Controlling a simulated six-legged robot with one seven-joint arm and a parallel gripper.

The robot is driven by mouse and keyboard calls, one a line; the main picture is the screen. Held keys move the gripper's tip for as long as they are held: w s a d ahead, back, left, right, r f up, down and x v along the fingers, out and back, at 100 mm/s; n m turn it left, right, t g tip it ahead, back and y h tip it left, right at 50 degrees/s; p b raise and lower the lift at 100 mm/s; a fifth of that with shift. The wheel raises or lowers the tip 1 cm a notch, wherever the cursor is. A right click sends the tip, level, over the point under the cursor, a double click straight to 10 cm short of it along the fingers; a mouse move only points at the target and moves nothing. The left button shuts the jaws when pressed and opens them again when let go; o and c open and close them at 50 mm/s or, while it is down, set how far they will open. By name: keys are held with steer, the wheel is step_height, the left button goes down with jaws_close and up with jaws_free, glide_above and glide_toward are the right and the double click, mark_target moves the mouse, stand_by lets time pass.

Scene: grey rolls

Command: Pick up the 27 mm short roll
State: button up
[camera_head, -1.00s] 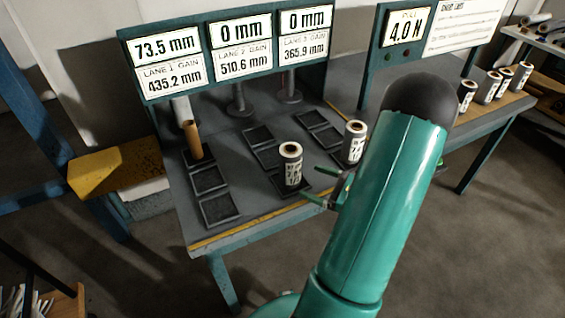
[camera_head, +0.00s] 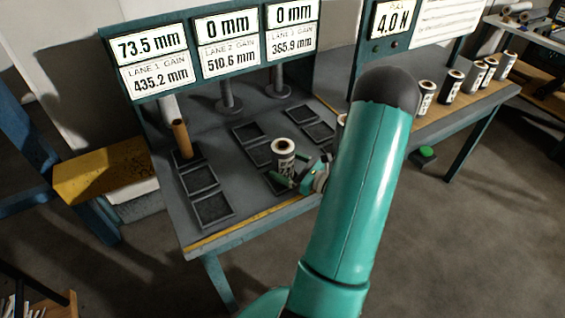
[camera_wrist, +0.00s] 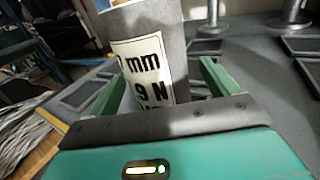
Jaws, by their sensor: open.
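A grey roll with a white label stands upright on the front middle pad of the bench in the head view (camera_head: 283,160). It fills the middle of the wrist view (camera_wrist: 155,65), where the label shows "mm" and "9 N"; the leading digits are cut off, so I cannot read its size. My gripper (camera_head: 298,171) is open beside this roll, low down at its right front. In the wrist view my gripper's green fingers (camera_wrist: 158,82) lie on either side of the roll. Whether either finger touches it I cannot tell.
Another roll (camera_head: 341,121) is mostly hidden behind my arm. Several labelled rolls (camera_head: 453,86) stand on the right bench. A brown tube (camera_head: 182,138) stands on the left lane. Empty dark pads (camera_head: 212,209) lie in front of it. The display board (camera_head: 210,42) rises behind.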

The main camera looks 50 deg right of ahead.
mark_target(278, 160)
steer(key=w, duration=0.3)
steer(key=shift+w+a, duration=0.2)
steer(key=shift+a, duration=0.15)
steer(key=c, duration=1.2)
steer(key=shift+r, duration=0.2)
